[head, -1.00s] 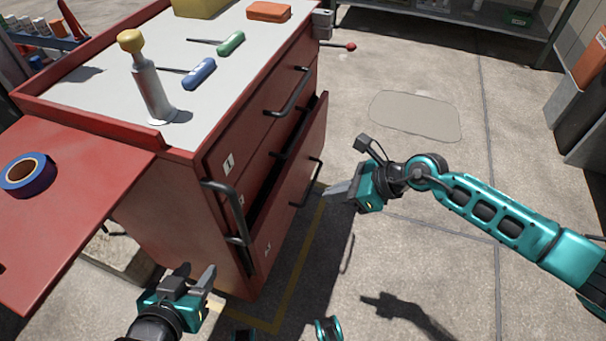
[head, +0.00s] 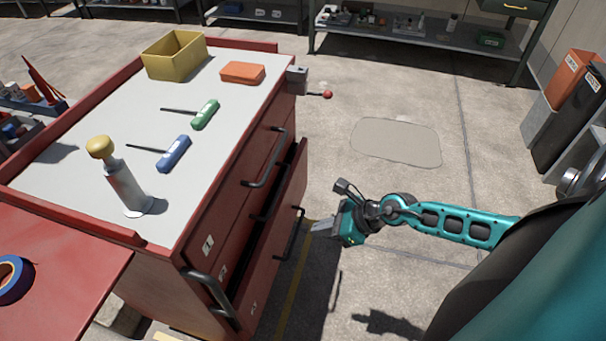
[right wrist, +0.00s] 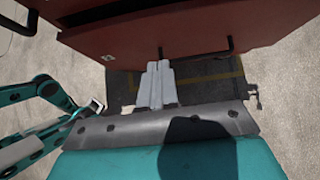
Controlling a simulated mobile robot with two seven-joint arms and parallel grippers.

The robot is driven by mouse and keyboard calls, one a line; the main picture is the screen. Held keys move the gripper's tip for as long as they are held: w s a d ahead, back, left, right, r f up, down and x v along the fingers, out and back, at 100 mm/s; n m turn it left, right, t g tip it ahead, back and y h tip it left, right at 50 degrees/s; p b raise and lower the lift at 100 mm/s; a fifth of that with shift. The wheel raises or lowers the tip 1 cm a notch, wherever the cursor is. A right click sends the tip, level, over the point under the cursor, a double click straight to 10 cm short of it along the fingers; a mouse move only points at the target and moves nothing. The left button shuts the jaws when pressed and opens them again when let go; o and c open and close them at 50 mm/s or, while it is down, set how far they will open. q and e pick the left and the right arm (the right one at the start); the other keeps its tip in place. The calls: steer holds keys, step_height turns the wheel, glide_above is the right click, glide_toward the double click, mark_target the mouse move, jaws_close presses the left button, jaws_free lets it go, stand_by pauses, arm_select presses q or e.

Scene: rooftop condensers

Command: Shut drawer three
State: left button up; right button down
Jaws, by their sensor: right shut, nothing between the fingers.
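The red cabinet (head: 140,262) has drawers with small number labels on their fronts. Drawer three (head: 272,262), the lowest, stands partly pulled out, with a dark gap behind its front and a black bar handle (head: 289,234). The drawers above it look shut. My right gripper (head: 314,228) is shut and empty, low in front of drawer three, its fingers pointing at the front and apart from it. In the right wrist view its closed fingers (right wrist: 157,82) point toward a red drawer front (right wrist: 190,30) with a dark handle. My left gripper is out of the head view.
On the cabinet top are a yellow bin (head: 172,60), an orange box (head: 242,73), green (head: 206,114) and blue (head: 174,153) handled tools and a yellow-knobbed grey post (head: 124,186). A red-balled lever (head: 326,94) juts from the back corner. Floor to the right is clear.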

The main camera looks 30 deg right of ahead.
mark_target(270, 234)
steer(key=x, duration=0.3)
steer(key=r+b+x, duration=0.1)
steer(key=x, duration=0.3)
steer(key=w+a+b+x, duration=0.1)
steer(key=x, duration=0.2)
steer(key=shift+w+a, duration=0.5)
steer(key=shift+w, duration=0.05)
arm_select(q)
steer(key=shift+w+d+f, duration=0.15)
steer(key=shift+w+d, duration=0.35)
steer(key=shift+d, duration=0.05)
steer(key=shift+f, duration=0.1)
